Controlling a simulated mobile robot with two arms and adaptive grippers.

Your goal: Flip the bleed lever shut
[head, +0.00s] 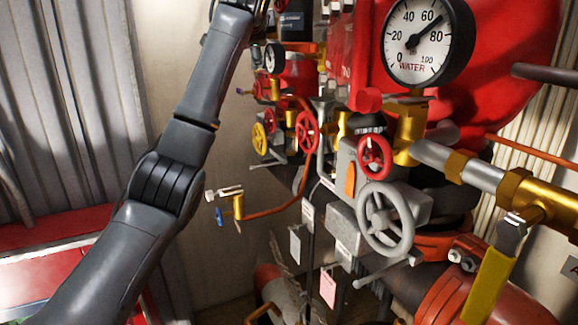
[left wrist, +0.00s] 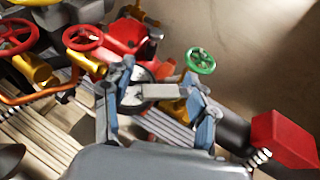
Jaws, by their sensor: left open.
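No lever is labelled, so I cannot tell for certain which is the bleed lever. A yellow-handled lever (head: 491,285) hangs slanting from a brass valve (head: 537,201) at the lower right of the head view. A smaller brass valve with a blue handle (head: 220,215) sits near the middle. My left arm reaches up past these, and its gripper (head: 262,8) is cut by the top edge. In the left wrist view my left gripper (left wrist: 160,78) has its fingers apart. A round gauge (left wrist: 136,94) and a pale bar (left wrist: 164,91) show between the fingers; contact is unclear. My right gripper is out of view.
A large water gauge (head: 428,42) and a grey handwheel (head: 385,219) crowd the right side. Red handwheels (head: 374,157) and a yellow one (head: 259,137) stand farther back. The left wrist view shows a green handwheel (left wrist: 201,61) and a red block (left wrist: 283,141).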

